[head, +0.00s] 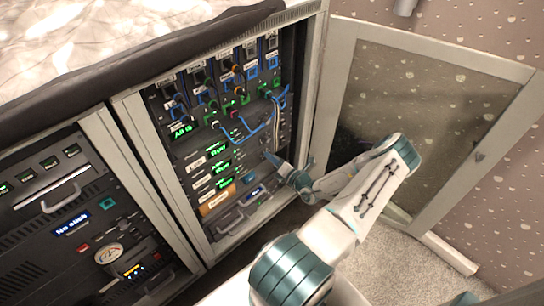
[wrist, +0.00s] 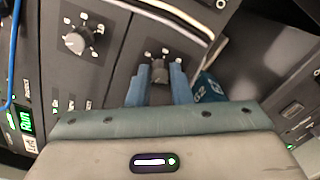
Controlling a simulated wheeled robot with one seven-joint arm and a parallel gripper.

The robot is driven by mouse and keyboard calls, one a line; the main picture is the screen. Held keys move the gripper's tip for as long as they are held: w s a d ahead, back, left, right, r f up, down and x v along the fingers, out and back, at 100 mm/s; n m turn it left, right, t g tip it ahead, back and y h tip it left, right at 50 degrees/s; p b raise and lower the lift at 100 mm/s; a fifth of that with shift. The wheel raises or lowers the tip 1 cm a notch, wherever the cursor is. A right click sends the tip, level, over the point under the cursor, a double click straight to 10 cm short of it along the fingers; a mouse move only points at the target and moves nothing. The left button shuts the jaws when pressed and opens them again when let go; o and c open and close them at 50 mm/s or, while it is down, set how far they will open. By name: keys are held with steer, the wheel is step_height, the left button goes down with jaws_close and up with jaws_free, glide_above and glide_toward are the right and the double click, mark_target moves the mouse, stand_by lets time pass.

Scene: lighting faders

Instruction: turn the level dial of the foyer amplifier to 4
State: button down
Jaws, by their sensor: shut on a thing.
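In the wrist view, a dark dial (wrist: 159,73) sits on a black panel between my blue fingertips. My gripper (wrist: 158,79) is shut on this dial, one finger on each side. Light marks surround the dial's upper side, but their numbers and the dial's pointer are too small to read. A second dark dial (wrist: 76,42) with a similar ring of marks is at the upper left, apart from my fingers. No label tells me which one is the foyer amplifier's. In the head view my gripper (head: 274,162) is at the right side of the open rack (head: 213,130), its fingers hiding the dial.
Blue cables (head: 272,118) hang on the rack front just above my gripper. An open glass-paned door (head: 420,110) stands to the right, close to my arm. Another equipment rack (head: 65,215) is at the left. Carpeted floor (head: 420,270) lies at the lower right.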

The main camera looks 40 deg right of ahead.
steer(key=m+p, duration=0.1)
steer(key=m, duration=0.8)
steer(key=shift+d, duration=0.1)
steer(key=shift+m, duration=0.4)
steer(key=c, duration=1.3)
jaws_free()
steer(key=shift+f, duration=0.1)
steer(key=s+d+p, duration=0.1)
steer(key=s, duration=1.2)
steer(key=shift+s, duration=0.4)
